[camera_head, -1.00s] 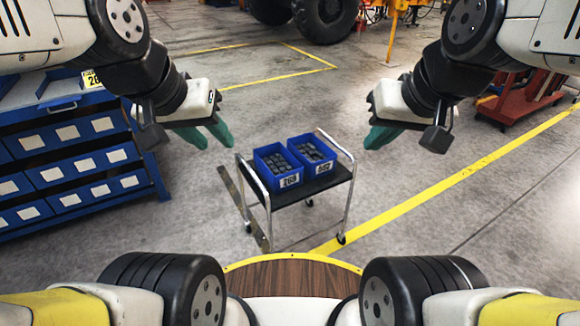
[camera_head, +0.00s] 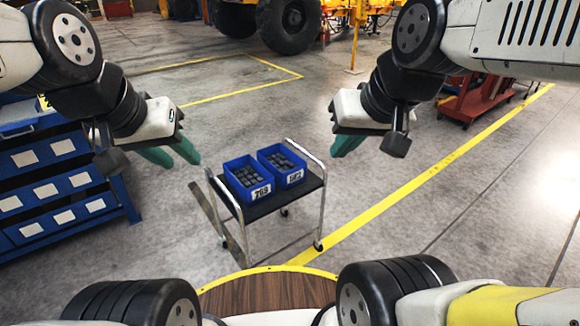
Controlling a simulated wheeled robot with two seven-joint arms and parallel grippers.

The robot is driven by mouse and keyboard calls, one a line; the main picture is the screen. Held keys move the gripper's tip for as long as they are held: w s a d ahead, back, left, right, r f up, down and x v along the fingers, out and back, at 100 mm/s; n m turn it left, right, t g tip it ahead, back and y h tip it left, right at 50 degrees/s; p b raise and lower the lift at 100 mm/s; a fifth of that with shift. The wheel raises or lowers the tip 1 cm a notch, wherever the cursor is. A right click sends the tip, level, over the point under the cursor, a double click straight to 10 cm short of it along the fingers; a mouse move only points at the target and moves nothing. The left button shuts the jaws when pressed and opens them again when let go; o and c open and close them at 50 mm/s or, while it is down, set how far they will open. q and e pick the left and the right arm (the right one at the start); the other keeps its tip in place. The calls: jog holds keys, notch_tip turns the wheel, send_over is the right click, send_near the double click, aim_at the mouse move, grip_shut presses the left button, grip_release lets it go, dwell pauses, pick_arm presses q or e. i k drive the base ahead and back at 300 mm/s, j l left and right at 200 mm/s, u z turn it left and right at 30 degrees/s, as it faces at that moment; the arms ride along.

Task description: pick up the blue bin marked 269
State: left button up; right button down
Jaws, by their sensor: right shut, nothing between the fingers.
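The blue bin marked 269 (camera_head: 237,180) stands upright on the left of a small black-topped cart (camera_head: 258,211), with dark pieces inside. Its white label faces me. A second blue bin (camera_head: 291,178) with another number stands close to its right. My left gripper (camera_head: 181,158) has teal fingers spread apart. It is empty, to the left of the cart and apart from the bins. My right gripper (camera_head: 336,153) is shut and empty, to the right of the bins and apart from them.
A blue rack (camera_head: 115,188) of labelled bins stands at the left. A red cart (camera_head: 470,100) stands at the back right. A large vehicle wheel (camera_head: 287,22) is at the back. The cart has metal rails at both ends.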

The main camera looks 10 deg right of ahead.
aim_at(251, 182)
jog(key=i+l+u, duration=0.3)
jog(key=i+u, duration=0.15)
jog(key=i+l+u, duration=0.5)
jog(key=k+j, duration=0.05)
